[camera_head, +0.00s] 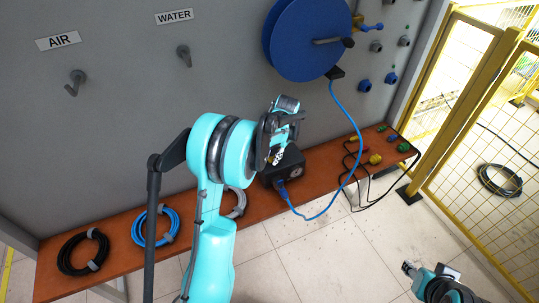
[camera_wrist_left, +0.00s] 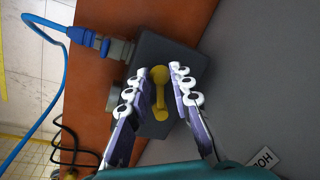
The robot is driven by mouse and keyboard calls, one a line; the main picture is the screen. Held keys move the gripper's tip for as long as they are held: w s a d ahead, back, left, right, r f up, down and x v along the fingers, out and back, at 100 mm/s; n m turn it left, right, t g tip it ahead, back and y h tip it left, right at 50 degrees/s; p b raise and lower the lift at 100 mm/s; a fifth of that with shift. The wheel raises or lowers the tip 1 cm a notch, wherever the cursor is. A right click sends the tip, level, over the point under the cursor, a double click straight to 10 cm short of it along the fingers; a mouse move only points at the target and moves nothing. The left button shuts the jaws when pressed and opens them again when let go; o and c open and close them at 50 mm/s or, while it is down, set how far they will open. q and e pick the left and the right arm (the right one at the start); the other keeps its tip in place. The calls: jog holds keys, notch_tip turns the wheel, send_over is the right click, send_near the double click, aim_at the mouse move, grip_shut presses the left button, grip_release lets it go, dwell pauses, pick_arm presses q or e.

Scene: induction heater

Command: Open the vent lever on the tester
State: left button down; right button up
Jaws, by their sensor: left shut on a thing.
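The tester is a dark box (camera_head: 294,176) on the brown shelf, with a blue hose fitted to its side. In the left wrist view, the tester (camera_wrist_left: 152,52) has a yellow vent lever (camera_wrist_left: 186,92) on its face. My left gripper (camera_head: 281,148) is over the tester, and its two fingers (camera_wrist_left: 171,90) lie on either side of the lever, shut on it. In the head view the gripper hides the lever. My right gripper (camera_head: 408,268) is low at the right, away from the tester; its jaws are too small to judge.
The blue hose (camera_head: 352,130) runs from a blue reel (camera_head: 300,45) on the grey wall to the tester. Coiled hoses, black (camera_head: 82,252) and blue (camera_head: 153,226), lie on the shelf (camera_head: 115,270). Black cables lie at its right end. A yellow fence (camera_head: 478,75) stands at the right.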

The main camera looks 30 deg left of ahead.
pick_arm(q)
jog(key=d+n, duration=0.1)
jog(key=n, duration=0.1)
jog(key=shift+d+n+g, duration=0.2)
jog(key=shift+n+g, duration=0.1)
jog(key=shift+n, duration=0.1)
jog(key=n, duration=0.1)
jog(key=d+n, duration=0.1)
jog(key=n, duration=0.1)
jog(key=shift+w+d+n+g, duration=0.25)
jog(key=shift+d+n+g, duration=0.05)
jog(key=n, duration=0.1)
jog(key=w+d+n, duration=0.1)
jog(key=n, duration=0.1)
jog(key=shift+d+h, duration=0.15)
jog(key=shift+h, duration=0.25)
jog(key=shift+w+d+n+g, duration=0.2)
jog(key=shift+w+d+n, duration=0.1)
jog(key=shift+n, duration=0.6)
jog(key=shift+w+d+n+g, duration=0.2)
jog(key=shift+w+n, duration=0.05)
jog(key=shift+n, duration=0.65)
jog(key=shift+h, duration=0.3)
jog(key=c, duration=1.3)
grip_release()
jog(key=shift+c, duration=0.2)
